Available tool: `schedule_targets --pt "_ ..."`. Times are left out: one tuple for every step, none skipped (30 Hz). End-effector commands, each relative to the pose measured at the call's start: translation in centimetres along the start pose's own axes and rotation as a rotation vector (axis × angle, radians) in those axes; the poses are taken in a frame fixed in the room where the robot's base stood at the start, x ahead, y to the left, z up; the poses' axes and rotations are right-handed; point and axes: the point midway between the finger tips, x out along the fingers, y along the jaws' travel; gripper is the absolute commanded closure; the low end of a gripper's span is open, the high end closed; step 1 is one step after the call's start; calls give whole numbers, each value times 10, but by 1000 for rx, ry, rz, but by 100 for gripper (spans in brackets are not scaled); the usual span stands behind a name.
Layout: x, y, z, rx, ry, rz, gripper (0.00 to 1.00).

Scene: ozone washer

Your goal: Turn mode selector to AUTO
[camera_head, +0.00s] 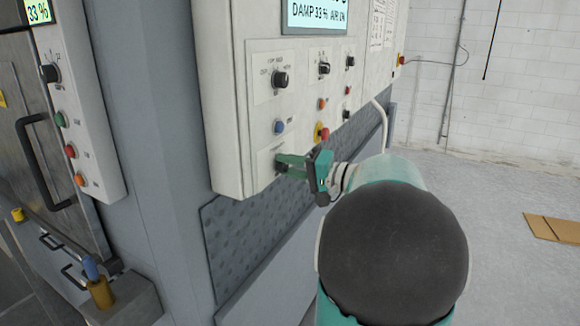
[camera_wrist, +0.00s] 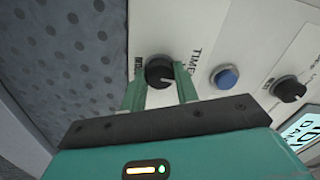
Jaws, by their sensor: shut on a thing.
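My gripper (camera_head: 285,162) reaches the lowest knob on the left of the white control panel (camera_head: 228,120). In the wrist view my green fingers (camera_wrist: 160,80) are on both sides of this black knob (camera_wrist: 159,69) and shut on it. Lettering beside it starts with "TIME", and the rest is cut off. Another black selector knob (camera_head: 280,79) with small lettering sits at the upper left of the panel, above the blue button (camera_head: 279,127). It also shows in the wrist view (camera_wrist: 288,89), apart from my gripper. Its setting is too small to read.
Two more knobs (camera_head: 323,68) (camera_head: 349,62) and a red-and-yellow button (camera_head: 321,132) are on the panel, to the right. A lit display (camera_head: 316,14) is above. A grey textured plate (camera_head: 235,235) lies below the panel. Open floor (camera_head: 480,210) is at the right.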

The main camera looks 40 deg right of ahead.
Motion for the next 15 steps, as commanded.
schedule_targets --pt "-1 0 0 35 2 0 92" --pt "-1 0 0 58 2 0 92" --pt "-1 0 0 85 3 0 92" --pt "-1 1 0 104 3 -1 92" --pt "-2 1 0 124 4 -1 92" --pt "-2 1 0 147 4 -1 92" --pt "-2 1 0 162 5 -2 92" --pt "-2 1 0 178 5 -2 92" --pt "-2 1 0 195 6 -2 92" --pt "-2 1 0 207 6 -2 92" --pt "-2 1 0 218 6 -2 92" --pt "-2 1 0 230 7 -3 92" --pt "-2 1 0 239 7 -3 92" --pt "-2 1 0 245 7 -3 92" --pt "-2 1 0 252 7 -3 92"
